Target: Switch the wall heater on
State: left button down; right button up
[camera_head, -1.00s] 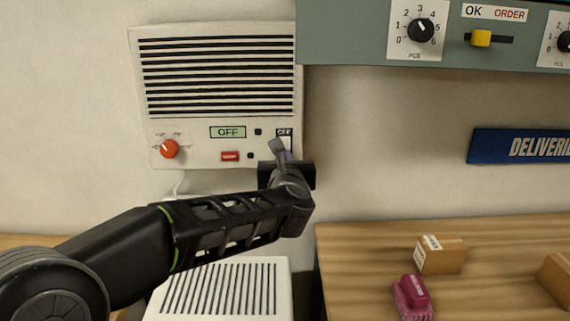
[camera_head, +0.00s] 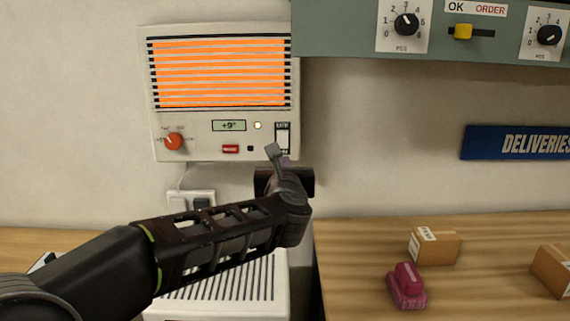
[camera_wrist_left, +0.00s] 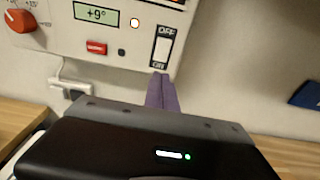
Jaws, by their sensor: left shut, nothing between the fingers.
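The wall heater (camera_head: 160,100) hangs on the wall, with its grille glowing orange. Its display (camera_head: 229,126) reads +9°, and a small lamp (camera_head: 257,125) beside it is lit. A white rocker switch (camera_head: 282,138) sits at the panel's right; in the left wrist view the switch (camera_wrist_left: 162,48) has OFF above and ON below. An orange-red knob (camera_head: 173,141) is at the panel's left, and a red button (camera_head: 230,149) is below the display. My left gripper (camera_head: 275,152) is shut and empty just below the switch; its fingertips (camera_wrist_left: 162,80) look close to the switch's lower end. My right gripper is not in view.
A green-grey panel (camera_head: 350,42) with knobs and a yellow slider overhangs at the upper right. A wooden bench (camera_head: 360,270) below holds cardboard boxes (camera_head: 435,247) and a pink brush-like object (camera_head: 407,287). A wall socket (camera_head: 180,199) and a white slatted unit (camera_head: 220,300) are below the heater.

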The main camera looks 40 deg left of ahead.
pick_arm(q)
jog(key=f+b+v, duration=0.1)
jog(key=v, duration=0.6)
jog(key=shift+f, duration=0.35)
jog(key=shift+s, duration=0.1)
